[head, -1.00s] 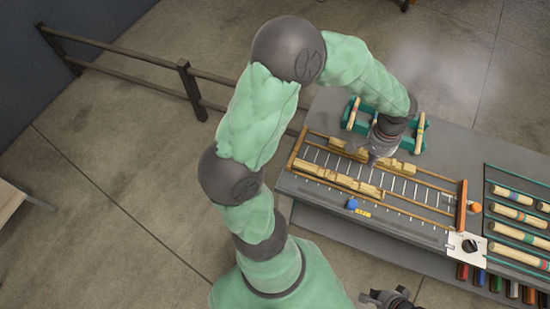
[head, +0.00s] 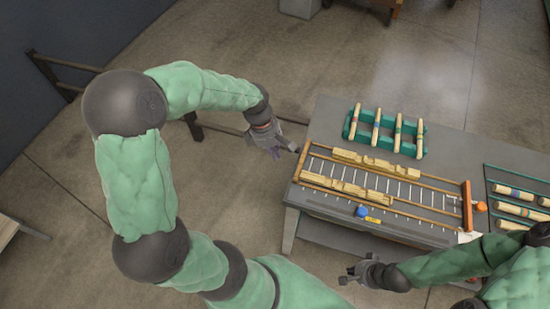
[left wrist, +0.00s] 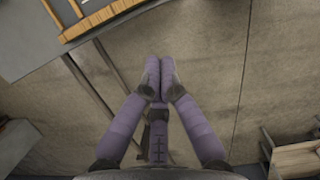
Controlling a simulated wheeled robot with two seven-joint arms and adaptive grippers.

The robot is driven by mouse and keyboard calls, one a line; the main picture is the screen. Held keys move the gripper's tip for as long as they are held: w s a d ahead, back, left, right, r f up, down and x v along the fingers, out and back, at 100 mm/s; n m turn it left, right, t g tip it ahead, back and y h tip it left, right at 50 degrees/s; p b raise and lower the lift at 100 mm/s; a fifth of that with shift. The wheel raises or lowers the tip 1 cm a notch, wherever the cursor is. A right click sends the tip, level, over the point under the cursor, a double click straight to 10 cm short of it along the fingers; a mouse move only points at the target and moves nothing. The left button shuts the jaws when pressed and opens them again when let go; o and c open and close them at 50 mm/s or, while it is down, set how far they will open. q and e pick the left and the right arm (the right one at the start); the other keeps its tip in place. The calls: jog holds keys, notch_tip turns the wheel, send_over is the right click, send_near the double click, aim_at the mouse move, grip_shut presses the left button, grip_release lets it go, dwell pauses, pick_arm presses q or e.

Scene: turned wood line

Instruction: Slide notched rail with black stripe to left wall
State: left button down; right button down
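Two light wooden notched rails lie lengthwise in the framed slatted bed on the grey bench: a rear rail (head: 375,161) and a front rail (head: 345,187). The front rail's left end is near the bed's left wall (head: 302,160); the rear rail's left end stands a little apart from it. A black stripe is too small to make out on either. My left gripper (head: 280,148) is off the bench's left edge, beside the left wall; the left wrist view shows its purple fingers (left wrist: 159,75) together with nothing between them. My right gripper (head: 350,275) is in front of the bench, too small to read.
A teal rack (head: 408,147) with several striped wooden pieces stands behind the bed. A blue knob (head: 362,211) is at the bed's front edge. An orange end bar (head: 467,207) closes the right. More striped cylinders (head: 514,210) lie further right.

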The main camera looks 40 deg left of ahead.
aim_at(298, 176)
pick_arm(q)
jog(key=d+f+b, duration=0.1)
jog(key=d+f, duration=0.1)
jog(key=w+d+f+b, duration=0.1)
jog(key=f, duration=0.2)
jog(key=w+d+f+b, duration=0.1)
jog(key=d+f, duration=0.1)
jog(key=f, duration=0.1)
jog(key=shift+d+f, duration=0.1)
jog(key=shift+d, duration=0.25)
jog(key=shift+w+d, duration=0.1)
jog(key=shift+w+d+p, duration=0.25)
jog(key=shift+d+p, duration=0.25)
jog(key=shift+d, duration=0.3)
jog(key=shift+a, duration=0.2)
